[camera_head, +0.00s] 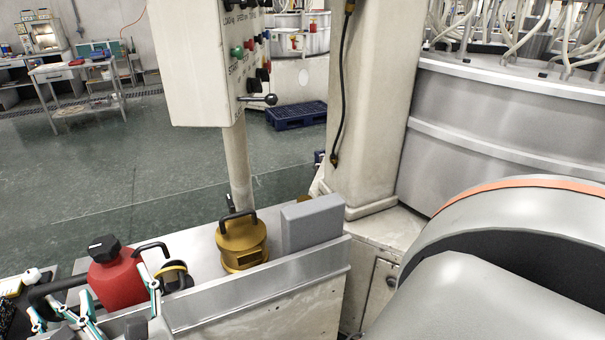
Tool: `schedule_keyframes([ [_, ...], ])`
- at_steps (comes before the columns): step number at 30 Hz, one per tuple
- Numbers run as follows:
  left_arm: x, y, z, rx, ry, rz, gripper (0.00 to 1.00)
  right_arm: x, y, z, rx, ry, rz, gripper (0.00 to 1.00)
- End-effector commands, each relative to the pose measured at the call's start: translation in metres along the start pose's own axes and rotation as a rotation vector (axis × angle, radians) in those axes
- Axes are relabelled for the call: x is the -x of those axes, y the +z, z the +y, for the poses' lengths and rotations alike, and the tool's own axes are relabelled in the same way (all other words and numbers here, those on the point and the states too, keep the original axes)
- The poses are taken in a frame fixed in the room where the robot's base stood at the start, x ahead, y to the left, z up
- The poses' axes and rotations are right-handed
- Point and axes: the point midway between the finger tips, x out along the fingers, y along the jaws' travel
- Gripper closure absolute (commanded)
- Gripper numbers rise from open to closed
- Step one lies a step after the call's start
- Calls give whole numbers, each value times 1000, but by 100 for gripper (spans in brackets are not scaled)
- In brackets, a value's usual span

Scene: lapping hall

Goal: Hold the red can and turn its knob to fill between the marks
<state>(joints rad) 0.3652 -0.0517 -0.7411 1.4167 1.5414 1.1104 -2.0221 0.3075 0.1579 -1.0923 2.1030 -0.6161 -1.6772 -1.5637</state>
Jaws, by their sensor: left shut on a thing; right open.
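The red can (118,282) stands at the lower left, with a black knob-like cap (103,247) on top. A black bar (58,286) reaches out from its left side. My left gripper (60,314) is at the bottom left corner, shut, seemingly on this black bar; its fingertips are partly cut off and the contact is unclear. My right gripper (125,314) is open, its teal and white fingers just in front of the can's lower part. I cannot make out any marks or a fill level.
A yellow and black item (175,275) stands right of the can. A brass-coloured pot (242,242) with a black handle and a grey block (311,222) stand farther right on the metal ledge (205,308). A control box (198,65) on a post rises behind.

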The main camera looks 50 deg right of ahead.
Motion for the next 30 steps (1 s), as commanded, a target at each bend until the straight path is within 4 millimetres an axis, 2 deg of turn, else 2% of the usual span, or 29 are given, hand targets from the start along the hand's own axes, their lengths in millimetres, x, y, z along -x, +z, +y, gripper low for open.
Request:
schedule_keyframes([
  [9,0,0,0,0,0,1,100,-1,0,0,0,-1,-1,43],
  [14,0,0,0,0,0,1,100,-12,0,0,2,-2,-2,43],
  [24,0,0,0,0,0,1,100,-74,1,-1,2,-3,-3,43],
  [30,0,0,0,0,0,1,100,-104,0,0,2,-2,-2,43],
])
